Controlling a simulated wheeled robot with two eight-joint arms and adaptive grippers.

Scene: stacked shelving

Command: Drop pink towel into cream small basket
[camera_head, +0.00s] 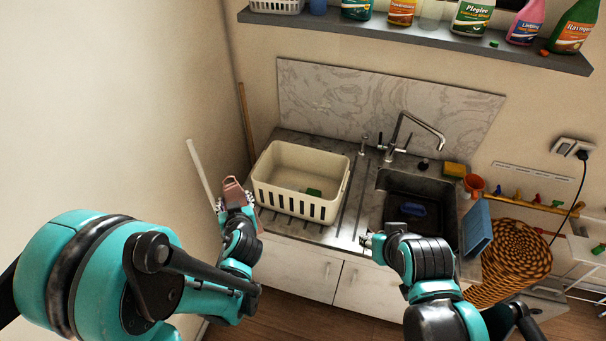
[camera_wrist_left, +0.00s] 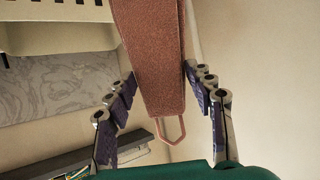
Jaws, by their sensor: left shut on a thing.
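The pink towel (camera_head: 232,189) is in my left gripper (camera_head: 236,203), just left of the cream basket and outside it. In the left wrist view the towel (camera_wrist_left: 155,60) hangs between the two fingers of my left gripper (camera_wrist_left: 163,95), with a loop at one end. The cream small basket (camera_head: 285,202) stands upright on the counter left of the sink, and part of it shows in the left wrist view (camera_wrist_left: 60,40). My right gripper (camera_head: 373,241) is at the counter's front edge by the sink; its finger opening is unclear.
A small green item (camera_head: 313,192) lies inside the basket. The sink (camera_head: 393,185) holds a blue object (camera_head: 413,209). A tap (camera_head: 399,135) rises behind it. A bottle shelf (camera_head: 400,38) spans above. A wicker basket (camera_head: 512,262) stands at right. A wall bounds the left side.

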